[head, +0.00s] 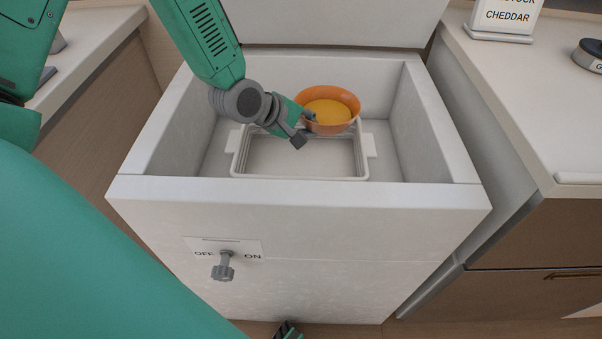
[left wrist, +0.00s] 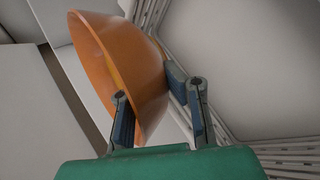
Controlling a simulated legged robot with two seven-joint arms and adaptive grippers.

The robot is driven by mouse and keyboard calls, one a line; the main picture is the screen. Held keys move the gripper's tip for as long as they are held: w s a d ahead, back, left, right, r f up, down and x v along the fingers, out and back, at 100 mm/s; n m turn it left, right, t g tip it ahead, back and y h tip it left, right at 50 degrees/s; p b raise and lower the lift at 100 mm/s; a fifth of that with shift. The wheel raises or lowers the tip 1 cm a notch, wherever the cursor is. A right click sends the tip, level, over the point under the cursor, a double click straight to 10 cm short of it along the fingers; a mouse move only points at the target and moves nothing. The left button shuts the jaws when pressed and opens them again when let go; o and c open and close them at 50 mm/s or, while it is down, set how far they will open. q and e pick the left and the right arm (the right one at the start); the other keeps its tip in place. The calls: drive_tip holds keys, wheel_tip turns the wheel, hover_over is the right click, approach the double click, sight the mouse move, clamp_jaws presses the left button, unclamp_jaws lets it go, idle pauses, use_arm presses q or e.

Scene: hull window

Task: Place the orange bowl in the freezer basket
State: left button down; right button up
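The orange bowl (head: 345,123), yellow inside, is at the back of the white freezer basket (head: 236,160), overlapping its rear rim. I cannot tell whether it rests on the basket or is just above it. My left gripper (head: 303,127) reaches down at the bowl's near left edge. In the left wrist view the bowl (left wrist: 140,60) looks steeply tilted, and its wall lies between the two spread fingers of the gripper (left wrist: 158,105). A gap shows between the fingers, so the gripper looks open around the rim.
The basket sits in an open white chest freezer (head: 300,225), with its walls close around the arm.

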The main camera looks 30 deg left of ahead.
use_arm(q)
drive_tip(key=b, duration=0.3)
hover_over(320, 163)
drive_tip(key=s, duration=0.3)
drive_tip(key=f, duration=0.4)
drive_tip(key=a+f, duration=0.1)
drive_tip(key=f, duration=0.1)
drive_tip(key=shift+w+f, duration=0.2)
drive_tip(key=shift+w, duration=0.05)
drive_tip(key=f, duration=0.2)
drive_tip(key=f+b, duration=0.1)
drive_tip(key=f, duration=0.1)
drive_tip(key=shift+a+f, duration=0.1)
drive_tip(key=shift+a, duration=0.15)
drive_tip(key=shift+d, duration=0.15)
drive_tip(key=c, duration=2)
unclamp_jaws()
drive_tip(key=shift+s, duration=0.1)
